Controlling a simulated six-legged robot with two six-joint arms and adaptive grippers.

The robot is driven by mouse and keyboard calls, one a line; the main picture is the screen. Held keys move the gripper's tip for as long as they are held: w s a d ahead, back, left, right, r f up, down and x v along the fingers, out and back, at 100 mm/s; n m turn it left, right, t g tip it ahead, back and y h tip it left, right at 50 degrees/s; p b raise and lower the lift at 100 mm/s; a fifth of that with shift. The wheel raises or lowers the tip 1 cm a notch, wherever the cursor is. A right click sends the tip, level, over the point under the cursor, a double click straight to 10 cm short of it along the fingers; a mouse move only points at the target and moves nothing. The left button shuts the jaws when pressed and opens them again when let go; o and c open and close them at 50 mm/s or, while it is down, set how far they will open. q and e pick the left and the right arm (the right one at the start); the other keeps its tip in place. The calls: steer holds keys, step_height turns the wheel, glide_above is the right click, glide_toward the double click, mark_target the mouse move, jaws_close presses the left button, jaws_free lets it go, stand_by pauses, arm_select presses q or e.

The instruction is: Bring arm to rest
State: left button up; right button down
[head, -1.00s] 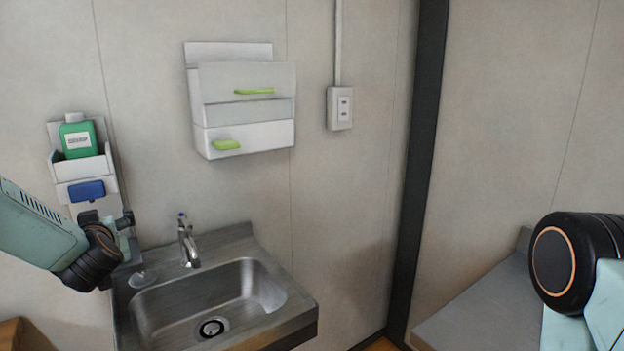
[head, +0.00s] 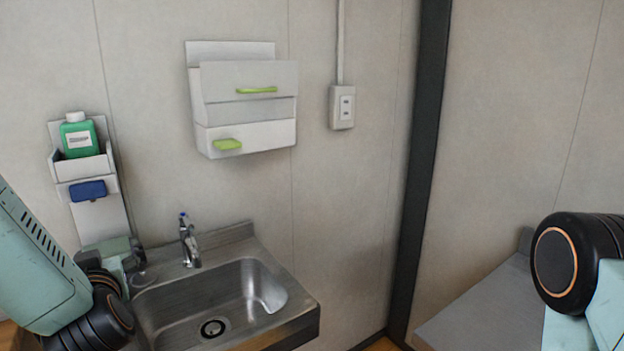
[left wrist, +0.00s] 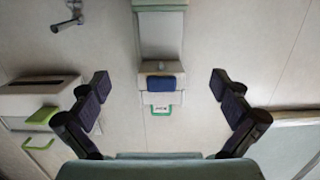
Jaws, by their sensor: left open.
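My left arm (head: 45,265) comes in from the left side of the head view, in front of the wall by the sink. Its wrist is low at the left edge of the sink, and its fingers cannot be made out there. In the left wrist view my left gripper (left wrist: 159,84) has its two dark fingers spread wide apart. Nothing is held between them. The wall behind shows between the fingers. Of my right arm (head: 575,265) only a dark joint and pale link show at the right edge of the head view; its gripper is out of sight.
A steel sink (head: 300,325) with a tap (head: 188,242) stands by my left arm. A wall holder (head: 62,170) carries a green bottle (head: 79,137) and a blue block (head: 88,190). A white dispenser (head: 245,108) hangs above the sink. A grey counter (head: 480,305) is at the right.

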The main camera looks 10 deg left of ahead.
arm_select(q)
steer(key=d+f+m+t+h+b, duration=0.1)
steer(key=d+f+m+h, duration=0.1)
steer(key=d+f, duration=0.1)
steer(key=d+f+m+t+h+b, duration=0.1)
steer(key=d+f+m+h, duration=0.1)
steer(key=d, duration=0.3)
steer(key=d+f+m+t+h+b, duration=0.1)
steer(key=d+f+m+h, duration=0.1)
steer(key=d+f+h, duration=0.2)
steer(key=shift+f+m+t+b, duration=0.3)
steer(key=shift+f, duration=0.15)
steer(key=shift+d+f+m+h, duration=0.4)
steer(key=shift+d+m+h, duration=0.1)
steer(key=shift+d+h, duration=0.35)
steer(key=shift+a, duration=0.1)
steer(key=shift+f, duration=0.1)
